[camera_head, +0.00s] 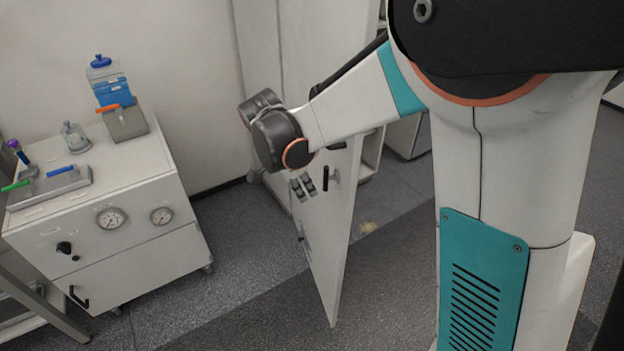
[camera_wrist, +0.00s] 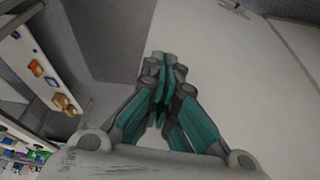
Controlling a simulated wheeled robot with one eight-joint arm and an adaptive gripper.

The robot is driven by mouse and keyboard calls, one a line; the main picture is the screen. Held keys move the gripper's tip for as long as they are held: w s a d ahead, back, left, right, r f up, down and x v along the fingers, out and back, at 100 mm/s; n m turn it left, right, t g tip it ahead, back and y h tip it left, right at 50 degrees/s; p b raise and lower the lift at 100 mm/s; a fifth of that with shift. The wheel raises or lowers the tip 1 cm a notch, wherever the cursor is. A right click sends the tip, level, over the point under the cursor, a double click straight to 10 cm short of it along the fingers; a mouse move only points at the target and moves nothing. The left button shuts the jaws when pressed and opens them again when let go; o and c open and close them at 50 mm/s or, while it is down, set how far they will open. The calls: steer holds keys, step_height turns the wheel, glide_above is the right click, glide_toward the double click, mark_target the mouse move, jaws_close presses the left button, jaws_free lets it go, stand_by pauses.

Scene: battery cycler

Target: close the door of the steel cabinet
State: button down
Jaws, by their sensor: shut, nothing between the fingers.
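The steel cabinet (camera_head: 305,65) is tall and off-white and stands against the back wall, partly hidden by my arm. Its door (camera_head: 330,235) stands open, swung out into the room, with its lower corner over the dark floor. A black handle (camera_head: 325,178) and small dark fittings show on the door. My gripper (camera_wrist: 163,65) is shut and empty in the wrist view, its teal-sided fingers together. A broad pale panel, seemingly the door (camera_wrist: 215,55), lies behind the fingertips; I cannot tell whether they touch it. In the head view my wrist hides the fingers.
A white wheeled bench unit (camera_head: 130,235) with gauges stands at the left, carrying bottles and clamps. Grey floor (camera_head: 235,245) is free between it and the door. Shelves with small colourful items (camera_wrist: 30,155) show at the left in the wrist view.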

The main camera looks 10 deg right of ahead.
steer(key=d+f+m+b, duration=0.1)
steer(key=d+f+b, duration=0.3)
steer(key=d+f, duration=0.3)
steer(key=shift+w+d+f+h, duration=0.15)
steer(key=shift+w+f+h, duration=0.2)
steer(key=shift+f, duration=1.4)
